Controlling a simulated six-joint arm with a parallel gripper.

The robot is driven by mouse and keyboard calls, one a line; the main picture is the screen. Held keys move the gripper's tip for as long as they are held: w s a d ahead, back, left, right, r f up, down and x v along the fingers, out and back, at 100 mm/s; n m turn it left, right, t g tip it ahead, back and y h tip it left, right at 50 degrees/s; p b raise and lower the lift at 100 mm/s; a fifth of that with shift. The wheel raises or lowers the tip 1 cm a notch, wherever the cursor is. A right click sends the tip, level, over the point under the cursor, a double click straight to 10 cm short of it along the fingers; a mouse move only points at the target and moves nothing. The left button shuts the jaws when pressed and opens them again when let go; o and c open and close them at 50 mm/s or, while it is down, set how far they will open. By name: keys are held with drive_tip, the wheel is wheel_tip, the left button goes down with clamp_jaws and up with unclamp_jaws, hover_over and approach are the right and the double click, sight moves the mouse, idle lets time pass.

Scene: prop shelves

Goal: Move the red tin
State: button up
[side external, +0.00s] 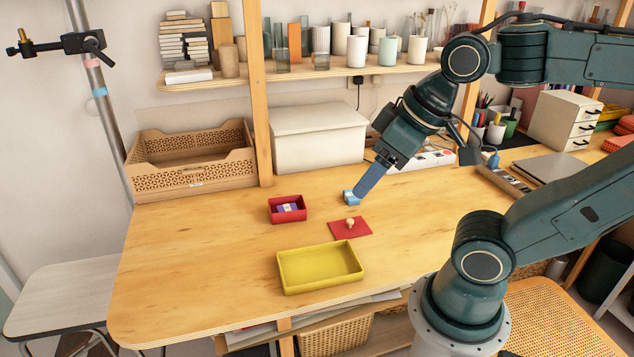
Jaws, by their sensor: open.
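The red tin (272,214) is an open box on the wooden table, left of centre, with small purple and white items inside. A flat red lid (338,234) with a pale round knob lies on the table to the right of the tin. My gripper (361,193) points down and left above the table, to the right of the tin and clear of it. It is open, with one blue finger showing and the other hidden. A small light-blue block (348,198) is at the fingertip; I cannot tell whether they touch.
A shallow yellow tray (320,284) sits in front of the tin and lid, apparently empty. A perforated wooden crate (185,184) and a white box (319,145) stand at the back. A shelf post (259,130) rises between them. The table's left side is clear.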

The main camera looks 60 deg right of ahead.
drive_tip(key=shift+c, duration=0.3)
